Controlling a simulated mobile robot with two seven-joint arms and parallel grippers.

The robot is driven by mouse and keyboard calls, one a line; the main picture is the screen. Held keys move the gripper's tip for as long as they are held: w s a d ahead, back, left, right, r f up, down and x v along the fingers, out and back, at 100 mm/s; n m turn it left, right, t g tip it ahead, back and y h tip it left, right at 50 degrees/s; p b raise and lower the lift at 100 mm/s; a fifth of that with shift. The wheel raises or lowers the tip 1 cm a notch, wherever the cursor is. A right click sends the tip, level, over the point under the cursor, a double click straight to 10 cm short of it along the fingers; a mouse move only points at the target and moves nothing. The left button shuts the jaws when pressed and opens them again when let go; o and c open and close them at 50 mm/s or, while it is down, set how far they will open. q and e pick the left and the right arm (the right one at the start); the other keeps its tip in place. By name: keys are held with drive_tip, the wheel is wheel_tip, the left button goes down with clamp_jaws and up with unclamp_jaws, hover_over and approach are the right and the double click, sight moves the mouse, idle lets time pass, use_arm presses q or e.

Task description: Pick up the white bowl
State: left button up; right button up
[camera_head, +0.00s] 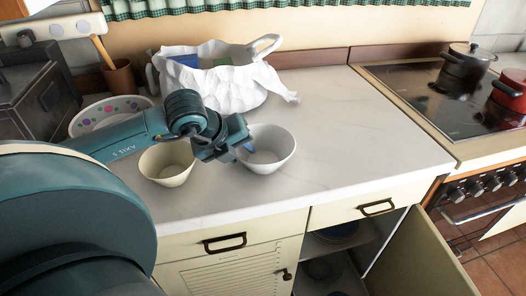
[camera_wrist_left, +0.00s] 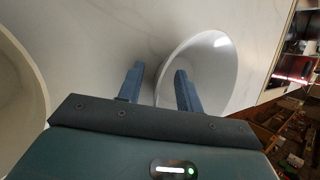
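The white bowl (camera_head: 276,150) stands upright on the pale counter, right of a cream bowl. My left gripper (camera_head: 243,149) reaches its left rim from the left and hides part of that side. In the left wrist view, the white bowl (camera_wrist_left: 215,55) is at the upper right. The two blue fingers of my left gripper (camera_wrist_left: 160,77) are apart there, with the bowl's near rim between them. One finger appears outside the wall and the other over the inside. I cannot tell whether either touches it. My right gripper is in neither view.
The cream bowl (camera_head: 167,166) sits close under my left arm. A patterned bowl (camera_head: 108,112), a brown pot (camera_head: 119,78) and a white bag (camera_head: 225,88) stand behind. The counter (camera_head: 365,143) is clear to the right, up to the hob (camera_head: 425,95). A cupboard door (camera_head: 420,255) hangs open below.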

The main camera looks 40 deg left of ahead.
use_arm(q)
drive_tip(key=shift+c, duration=0.5)
clamp_jaws()
drive_tip(key=shift+r, duration=0.2)
